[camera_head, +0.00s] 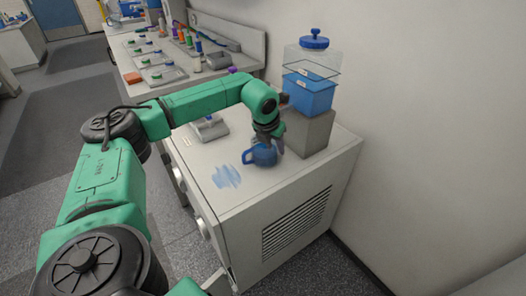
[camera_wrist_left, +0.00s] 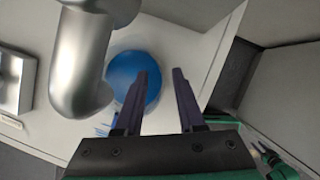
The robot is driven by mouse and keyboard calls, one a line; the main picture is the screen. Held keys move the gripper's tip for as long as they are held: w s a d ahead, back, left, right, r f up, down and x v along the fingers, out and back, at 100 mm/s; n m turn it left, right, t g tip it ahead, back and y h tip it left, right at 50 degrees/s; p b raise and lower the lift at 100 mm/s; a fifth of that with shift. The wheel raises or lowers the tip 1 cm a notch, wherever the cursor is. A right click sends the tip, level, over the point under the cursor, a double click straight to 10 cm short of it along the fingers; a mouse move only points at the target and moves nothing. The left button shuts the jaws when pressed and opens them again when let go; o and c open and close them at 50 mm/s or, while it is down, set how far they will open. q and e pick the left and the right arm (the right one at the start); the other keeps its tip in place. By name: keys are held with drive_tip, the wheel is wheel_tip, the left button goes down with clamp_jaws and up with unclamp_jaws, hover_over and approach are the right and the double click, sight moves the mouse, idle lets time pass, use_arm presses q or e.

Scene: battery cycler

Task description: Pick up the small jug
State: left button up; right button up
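The small jug (camera_head: 262,155) is blue and stands on the light grey cabinet top, below and beside the wrist of my left arm. My left gripper (camera_head: 277,146) is close to it, its fingers hard to make out there. In the left wrist view the fingers (camera_wrist_left: 160,72) are apart with nothing seen held between them. A round blue shape, seemingly the jug (camera_wrist_left: 122,72), lies beyond them, partly behind the left finger. I cannot tell whether they touch. My right gripper is in neither view.
A clear tank of blue liquid (camera_head: 308,97) stands on a grey block (camera_head: 308,133) behind the jug. A blue puddle (camera_head: 227,177) lies in front. A grey bent pipe (camera_wrist_left: 82,65) is close by at left. A small tray (camera_head: 209,130) stands farther back.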

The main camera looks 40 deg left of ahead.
use_arm(q)
clamp_jaws()
drive_tip(key=shift+r, duration=0.15)
idle(1.2)
